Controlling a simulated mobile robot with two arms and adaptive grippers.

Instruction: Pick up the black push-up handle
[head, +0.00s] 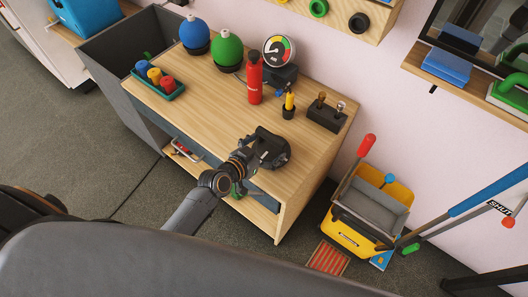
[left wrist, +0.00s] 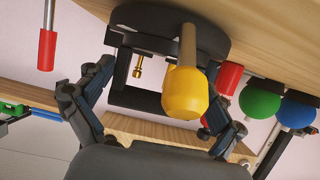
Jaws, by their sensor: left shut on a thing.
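The black push-up handle (head: 273,149) is at the right front part of the wooden workbench top (head: 215,100). It has a rounded dark base and a squared grip bar. My left gripper (head: 250,152) reaches in from the front and is shut on it. In the left wrist view, which looks upside down, the black handle (left wrist: 122,84) lies between the two fingers of my left gripper (left wrist: 160,100). Whether its base still touches the bench is hard to tell. My right gripper is not in view.
Behind the handle stand a red bottle (head: 254,80), a small dark cup with a yellow-topped item (head: 289,102) and a black holder (head: 325,115). Blue (head: 194,33) and green (head: 227,48) balls stand farther left. A yellow bucket (head: 366,215) stands on the floor at right.

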